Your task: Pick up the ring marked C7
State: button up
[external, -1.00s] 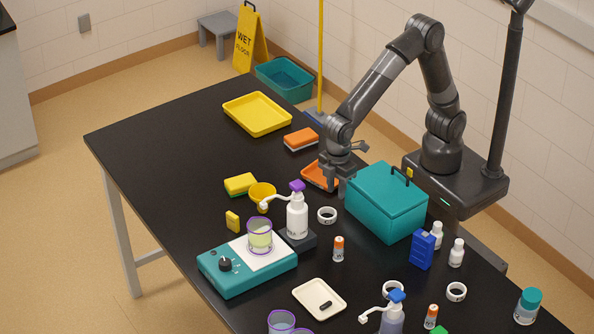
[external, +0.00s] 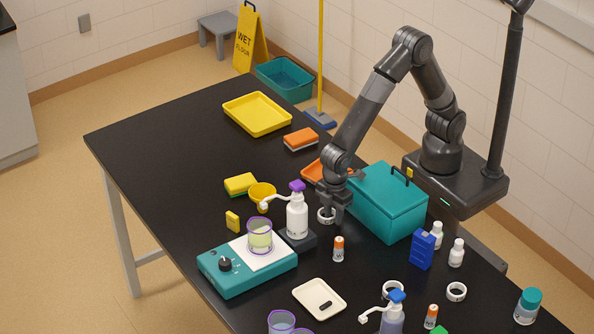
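Three white rings lie on the black table. One ring (external: 323,217) is partly hidden behind my gripper (external: 334,217). The second ring (external: 384,286) is partly covered by the blue-topped pump bottle. The third ring (external: 456,291) is at the lower right. The marks on the rings are too small to read, so I cannot tell which is C7. My gripper points down, low at the first ring. I cannot tell whether its fingers touch the ring or are open.
A teal box (external: 385,205) stands just right of my gripper. A purple-topped pump bottle (external: 297,217) stands close on its left, and an orange-capped vial (external: 338,250) below. An orange tray (external: 312,172) lies behind. The table's far left (external: 180,170) is clear.

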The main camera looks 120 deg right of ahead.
jog(key=shift+c, duration=0.3)
grip_shut()
jog(key=shift+r, duration=0.1)
